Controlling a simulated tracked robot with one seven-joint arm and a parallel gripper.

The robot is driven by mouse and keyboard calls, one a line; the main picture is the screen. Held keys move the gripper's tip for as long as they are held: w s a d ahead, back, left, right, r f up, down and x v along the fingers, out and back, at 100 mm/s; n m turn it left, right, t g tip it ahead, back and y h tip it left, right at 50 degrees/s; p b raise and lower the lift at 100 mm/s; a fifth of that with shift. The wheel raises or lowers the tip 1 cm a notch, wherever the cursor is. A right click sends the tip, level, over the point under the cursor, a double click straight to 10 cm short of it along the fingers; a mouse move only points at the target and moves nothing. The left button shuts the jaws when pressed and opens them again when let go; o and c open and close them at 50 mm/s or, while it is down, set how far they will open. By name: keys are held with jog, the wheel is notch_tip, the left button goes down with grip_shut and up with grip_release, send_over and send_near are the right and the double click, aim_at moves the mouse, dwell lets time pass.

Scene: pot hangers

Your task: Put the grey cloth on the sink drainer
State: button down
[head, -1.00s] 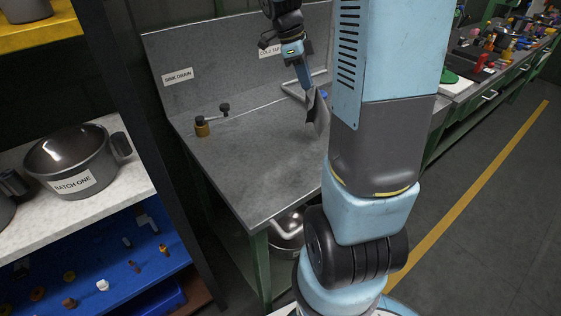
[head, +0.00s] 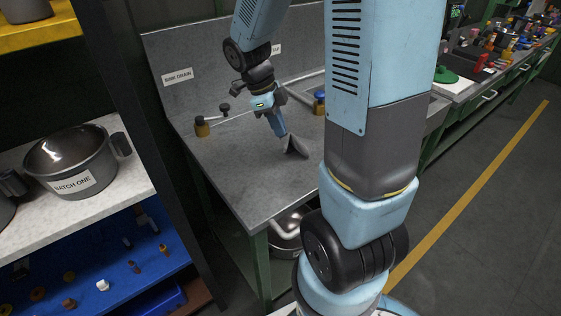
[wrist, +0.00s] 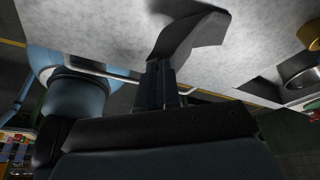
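The grey cloth (head: 297,147) hangs from my gripper (head: 284,133), pinched at its upper end and flaring at the bottom. In the wrist view the cloth (wrist: 195,38) is folded over beyond the fingers (wrist: 160,85), which are shut on it. The grey metal sink top (head: 240,180) lies beneath, with a "SINK DRAIN" label (head: 177,76) on its back panel. The cloth's lower edge is at or just above this surface; I cannot tell if it touches. No separate ribbed drainer can be made out.
A brass valve with a dark lever (head: 202,127) stands at the sink top's left. A blue-and-brass tap part (head: 320,102) and a pipe are at the right rear. The sink top's front is clear. A "BATCH ONE" pot (head: 72,160) sits on the left shelf.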

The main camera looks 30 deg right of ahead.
jog(key=s+a+f, duration=0.1)
jog(key=a+f, duration=0.2)
jog(key=s+a+f, duration=0.2)
jog(key=a, duration=0.1)
jog(key=s+a+f, duration=0.2)
jog(key=a+f, duration=0.1)
jog(key=shift+a+f, duration=0.1)
jog(key=shift+f, duration=0.2)
jog(key=c, duration=0.9)
grip_release()
jog(key=shift+r, duration=0.15)
jog(key=shift+s+a+r+p, duration=0.1)
jog(key=shift+a+r+p, duration=0.15)
jog(key=shift+r+p, duration=0.4)
jog(key=a+r, duration=0.1)
jog(key=r, duration=0.1)
jog(key=s+a+r, duration=0.1)
jog(key=r, duration=0.2)
jog(key=a+r, duration=0.1)
jog(key=r, duration=0.2)
jog(key=shift+s+r, duration=0.25)
jog(key=shift+s, duration=0.15)
